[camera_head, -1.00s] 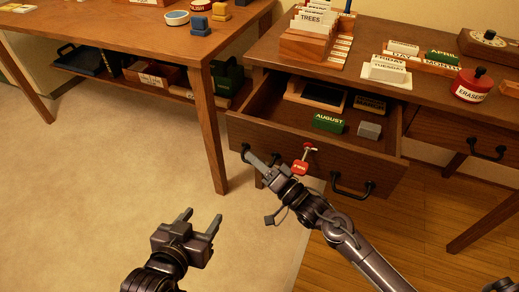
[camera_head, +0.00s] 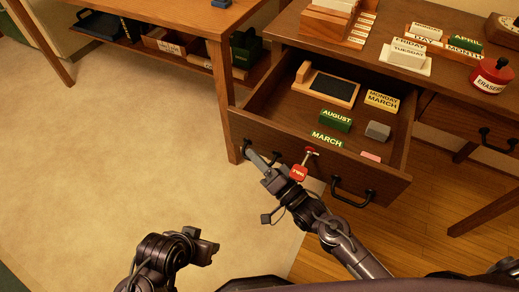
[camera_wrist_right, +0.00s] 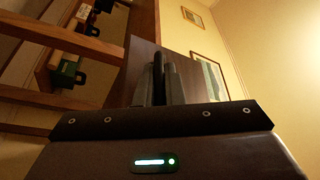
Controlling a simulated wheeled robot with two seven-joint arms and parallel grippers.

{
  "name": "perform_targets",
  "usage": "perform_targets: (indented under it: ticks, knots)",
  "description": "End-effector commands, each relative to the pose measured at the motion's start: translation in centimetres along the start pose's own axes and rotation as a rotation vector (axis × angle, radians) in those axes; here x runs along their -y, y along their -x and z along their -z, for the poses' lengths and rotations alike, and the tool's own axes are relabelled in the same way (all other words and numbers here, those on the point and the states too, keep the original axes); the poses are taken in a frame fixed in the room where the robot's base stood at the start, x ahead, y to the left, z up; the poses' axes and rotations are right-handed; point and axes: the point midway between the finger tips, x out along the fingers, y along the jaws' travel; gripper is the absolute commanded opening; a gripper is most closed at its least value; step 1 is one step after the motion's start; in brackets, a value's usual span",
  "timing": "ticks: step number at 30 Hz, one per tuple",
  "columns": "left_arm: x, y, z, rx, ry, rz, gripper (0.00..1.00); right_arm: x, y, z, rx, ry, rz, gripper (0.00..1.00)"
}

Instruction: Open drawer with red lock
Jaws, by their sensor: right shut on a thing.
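The wooden drawer (camera_head: 325,160) with the red lock (camera_head: 299,173) is pulled out of the desk, and its inside shows. The red lock hangs at the middle of its front, with a key-like metal piece above it. My right gripper (camera_head: 257,160) is shut on the left black handle of this drawer. Its closed fingers (camera_wrist_right: 158,82) also show in the right wrist view, where the handle is mostly hidden. The right black handle (camera_head: 354,196) is free. My left gripper (camera_head: 208,250) is empty, low and away from the drawer; its fingers are seen edge-on.
In the drawer lie a framed slate (camera_head: 332,88), green AUGUST (camera_head: 336,120) and MARCH (camera_head: 327,139) blocks, a grey block (camera_head: 378,131) and a yellowish block (camera_head: 381,100). A red eraser pot (camera_head: 491,76) stands on the desk. Open floor (camera_head: 120,150) lies left.

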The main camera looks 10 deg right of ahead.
Motion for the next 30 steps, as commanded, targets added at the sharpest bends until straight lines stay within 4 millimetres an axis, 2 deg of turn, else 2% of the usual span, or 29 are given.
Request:
perform_targets:
  ticks: [19,20,21,30]
  knots:
    - [0.3,0.16,-0.3,0.025,0.006,0.006,0.55,0.25,0.28,-0.59,0.002,0.001,-0.003,0.0]
    - [0.3,0.16,-0.29,0.025,0.006,0.006,0.55,0.25,0.28,-0.58,0.002,0.001,-0.003,0.11]
    - [0.3,0.16,-0.29,0.025,0.006,0.006,0.55,0.26,0.28,-0.58,0.002,0.001,-0.003,0.17]
    - [0.32,0.2,-0.24,0.023,0.006,0.006,0.55,0.32,0.37,-0.54,0.001,0.0,-0.002,0.18]
